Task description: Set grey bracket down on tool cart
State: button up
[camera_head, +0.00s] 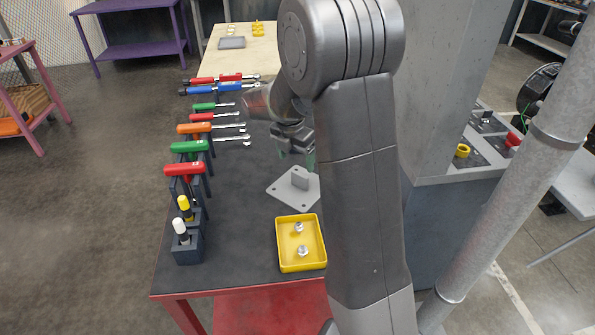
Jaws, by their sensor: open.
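The grey bracket (290,193) is a flat plate with holes and an upright tab. It lies flat on the dark top of the tool cart (235,252), behind a yellow tray. My arm hides part of its right side. My gripper (297,158) is open and points down just above and behind the bracket's tab. A small gap appears to separate the fingers from the tab, and nothing shows between them.
The yellow tray (302,262) holds two small metal parts. A wooden table (237,57) stands behind. A grey pipe (500,190) rises at right.

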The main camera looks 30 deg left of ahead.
aim_at(298, 175)
jog(key=shift+s+r, duration=0.15)
jog(key=shift+r, duration=0.55)
jog(key=shift+s+r, duration=0.1)
jog(key=shift+r, duration=0.55)
jog(key=shift+f, duration=0.15)
jog(key=f, duration=0.3)
jog(key=w+f, duration=0.1)
jog(key=f, duration=0.7)
jog(key=shift+w+d+f+p, duration=0.1)
jog(key=shift+w+f+p, duration=0.1)
jog(key=shift+w+p, duration=0.15)
jog(key=shift+w+r, duration=0.15)
jog(key=shift+w, duration=0.05)
jog(key=shift+s+r, duration=0.1)
jog(key=shift+r, duration=1.4)
